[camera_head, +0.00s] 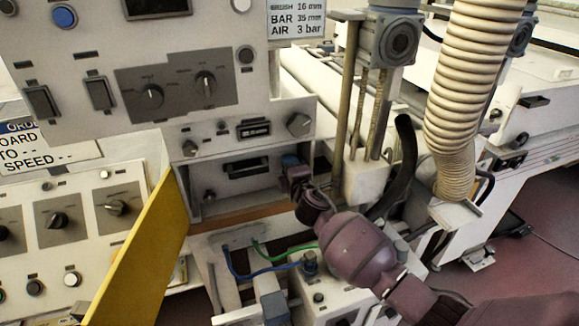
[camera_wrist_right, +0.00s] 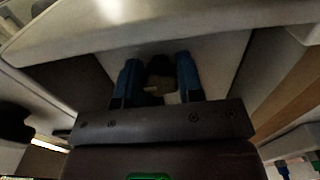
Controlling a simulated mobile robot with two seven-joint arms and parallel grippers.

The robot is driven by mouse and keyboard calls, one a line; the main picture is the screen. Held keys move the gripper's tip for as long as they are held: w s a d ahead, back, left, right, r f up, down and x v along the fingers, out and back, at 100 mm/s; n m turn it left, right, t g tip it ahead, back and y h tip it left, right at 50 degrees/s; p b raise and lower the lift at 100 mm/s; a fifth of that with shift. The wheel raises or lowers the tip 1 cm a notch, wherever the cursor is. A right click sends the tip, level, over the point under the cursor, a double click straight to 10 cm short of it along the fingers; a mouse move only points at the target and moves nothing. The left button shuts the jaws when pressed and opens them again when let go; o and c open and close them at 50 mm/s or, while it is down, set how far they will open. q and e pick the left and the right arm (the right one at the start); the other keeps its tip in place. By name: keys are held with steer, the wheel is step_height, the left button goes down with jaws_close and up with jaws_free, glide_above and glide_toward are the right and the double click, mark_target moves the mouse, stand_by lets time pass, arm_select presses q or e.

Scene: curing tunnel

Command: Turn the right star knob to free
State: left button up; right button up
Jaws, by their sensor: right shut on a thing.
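My right gripper (camera_head: 291,162) is at the right end of the lower panel drawer (camera_head: 240,172), its arm coming in from the lower right. In the head view the gripper hides this right star knob. The left star knob (camera_head: 209,195) shows dark at the drawer's lower left. I cannot tell which way the gripped knob is turned. My left gripper is not in view.
A hex knob (camera_head: 299,124) and a small display (camera_head: 254,129) are on the panel just above. A yellow plate (camera_head: 133,252) stands at the left. A ribbed hose (camera_head: 466,95) and a black hose (camera_head: 403,165) hang to the right. Blue and green cables lie below.

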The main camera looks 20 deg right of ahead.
stand_by(0.3)
steer(key=o, duration=0.9)
steer(key=shift+s, duration=0.15)
steer(key=s, duration=1)
steer(key=shift+s+d, duration=0.2)
steer(key=shift+s, duration=0.1)
